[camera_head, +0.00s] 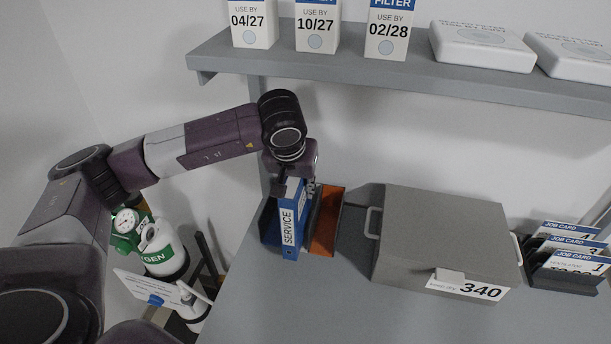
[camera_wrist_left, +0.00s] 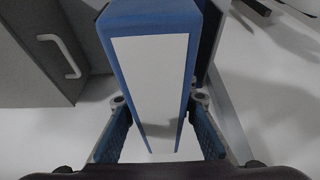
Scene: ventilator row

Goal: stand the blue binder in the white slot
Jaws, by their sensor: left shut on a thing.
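The blue binder (camera_head: 291,246), with a white SERVICE label on its spine, is upright at the left end of the grey bench. My left gripper (camera_head: 297,186) is above it, shut on its upper part. In the left wrist view the binder (camera_wrist_left: 198,55) shows its blue face and white label between the two fingers of my left gripper (camera_wrist_left: 160,130). Whether the binder's foot touches the bench is hard to tell. I cannot make out a white slot; grey and orange upright panels (camera_head: 327,222) stand right beside the binder. My right gripper is not in view.
A grey case (camera_head: 440,235) with handles and a 340 label stands right of the panels. Job card racks (camera_head: 565,262) are at the far right. A grey shelf (camera_head: 400,70) with boxes runs above. A gas cylinder (camera_head: 163,248) stands below left. The front bench is clear.

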